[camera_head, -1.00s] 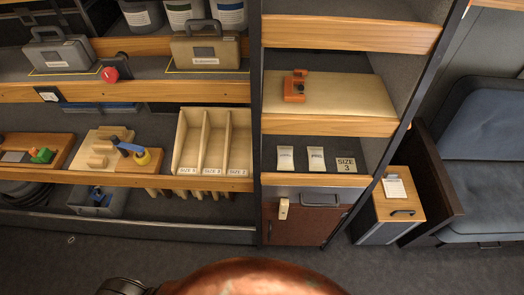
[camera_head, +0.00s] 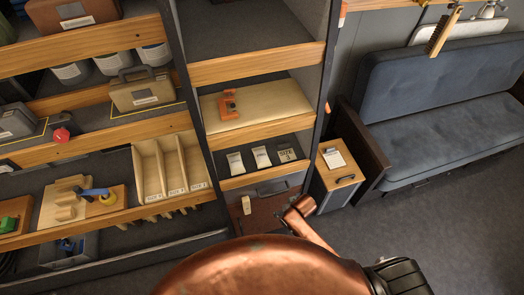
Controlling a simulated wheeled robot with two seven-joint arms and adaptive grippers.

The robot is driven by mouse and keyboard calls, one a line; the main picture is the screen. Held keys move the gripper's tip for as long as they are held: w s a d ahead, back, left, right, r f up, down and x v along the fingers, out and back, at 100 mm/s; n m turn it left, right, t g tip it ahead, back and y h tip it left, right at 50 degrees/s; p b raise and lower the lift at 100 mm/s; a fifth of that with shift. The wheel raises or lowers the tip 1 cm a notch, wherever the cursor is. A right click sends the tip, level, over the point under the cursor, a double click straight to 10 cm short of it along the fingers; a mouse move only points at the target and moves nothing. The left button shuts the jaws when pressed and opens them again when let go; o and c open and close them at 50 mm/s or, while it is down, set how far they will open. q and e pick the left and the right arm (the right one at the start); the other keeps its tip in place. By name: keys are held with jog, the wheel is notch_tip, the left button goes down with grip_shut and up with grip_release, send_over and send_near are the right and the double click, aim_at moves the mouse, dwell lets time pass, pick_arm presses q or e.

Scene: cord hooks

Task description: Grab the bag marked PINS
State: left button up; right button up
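Two small pale packets lie side by side on the grey shelf of the narrow middle rack: a left packet (camera_head: 235,163) and a middle packet (camera_head: 261,157). Their printing is too small to read, so I cannot tell which is marked PINS. Neither of my grippers can be made out. Copper-coloured parts of my own body fill the bottom of the view and hide the floor there.
An orange device (camera_head: 229,103) sits on the padded shelf above the packets. A small wooden-topped cabinet (camera_head: 340,165) stands to the right, then a blue sofa (camera_head: 440,120). A divided wooden tray (camera_head: 170,168) is to the left.

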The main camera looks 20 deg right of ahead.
jog(key=w+a+r+p, duration=0.2)
jog(key=a+r+p, duration=0.15)
jog(key=r, duration=0.85)
jog(key=w+a+r+p, duration=0.15)
jog(key=a+r, duration=0.35)
jog(key=r, duration=0.8)
jog(key=t+h, duration=0.1)
jog(key=h, duration=0.1)
send_near(264, 165)
jog(key=shift+w+a+f, duration=0.2)
jog(key=shift+a+f, duration=0.25)
jog(key=shift+f, duration=0.05)
jog(key=shift+w+d, duration=0.15)
jog(key=shift+w, duration=0.1)
jog(key=shift+w+d+f, duration=0.1)
jog(key=shift+w+f, duration=0.05)
jog(key=shift+f, duration=0.2)
jog(key=x, duration=0.4)
jog(key=p+x, duration=0.1)
jog(key=x, duration=0.1)
jog(key=shift+d, duration=0.4)
jog(key=shift+f, duration=0.4)
jog(key=shift+c, duration=0.7)
